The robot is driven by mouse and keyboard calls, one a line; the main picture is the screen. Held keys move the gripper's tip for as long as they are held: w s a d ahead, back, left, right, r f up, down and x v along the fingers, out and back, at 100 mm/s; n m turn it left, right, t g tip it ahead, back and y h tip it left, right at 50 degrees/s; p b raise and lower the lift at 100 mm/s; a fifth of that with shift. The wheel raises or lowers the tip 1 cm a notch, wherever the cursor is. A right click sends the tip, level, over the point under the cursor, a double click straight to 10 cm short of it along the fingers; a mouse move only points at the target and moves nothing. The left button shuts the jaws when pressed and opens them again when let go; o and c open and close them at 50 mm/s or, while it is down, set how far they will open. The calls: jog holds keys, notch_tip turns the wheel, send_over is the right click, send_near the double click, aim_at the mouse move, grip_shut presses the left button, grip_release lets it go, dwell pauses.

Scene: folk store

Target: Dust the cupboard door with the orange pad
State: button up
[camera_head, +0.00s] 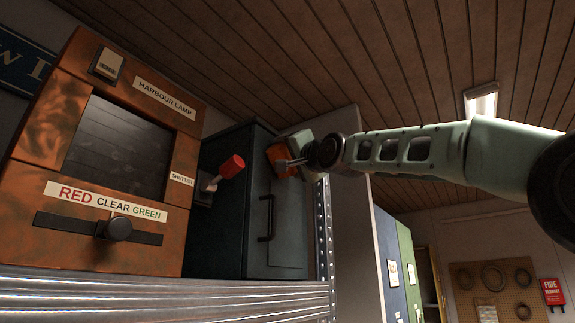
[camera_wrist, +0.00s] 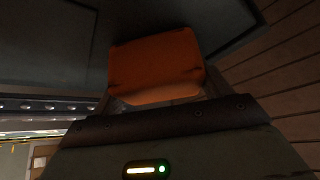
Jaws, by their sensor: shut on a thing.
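The cupboard is a dark blue-grey metal box on the shelf, and its door (camera_head: 288,232) has a vertical dark handle (camera_head: 266,218). My gripper (camera_head: 294,162) is at the upper part of the door, shut on the orange pad (camera_head: 279,158). The pad also shows in the wrist view (camera_wrist: 157,66), broad and orange, with the dark door surface (camera_wrist: 55,45) behind it. I cannot tell whether the pad touches the door. The gripper's fingertips are mostly hidden in the wrist view.
A copper harbour lamp box (camera_head: 120,150) with a shutter stands left of the cupboard. A red-knobbed lever (camera_head: 232,166) sticks out between them. The ribbed metal shelf (camera_head: 170,300) runs below, with a perforated upright (camera_head: 325,235) at right. Open room lies farther right.

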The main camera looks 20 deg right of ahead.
aim_at(285, 154)
jog(key=shift+w+d+f+b, duration=0.3)
jog(key=shift+d+b, duration=0.1)
jog(key=shift+b, duration=0.2)
jog(key=shift+d+r, duration=0.1)
jog(key=shift+r, duration=0.05)
jog(key=shift+w+r+p, duration=0.1)
jog(key=shift+r+p, duration=0.05)
jog(key=shift+p, duration=0.15)
jog(key=shift+s+a+r+p, duration=0.15)
jog(key=shift+s+a+p, duration=0.1)
jog(key=shift+a+p, duration=0.6)
jog(key=p, duration=0.3)
jog(key=shift+s+a, duration=0.25)
jog(key=shift+s, duration=0.1)
jog(key=shift+s+a+f+p, duration=0.3)
jog(key=shift+s+a+p, duration=0.2)
jog(key=shift+a+p, duration=0.25)
jog(key=shift+f+b, duration=0.15)
jog(key=shift+b, duration=0.15)
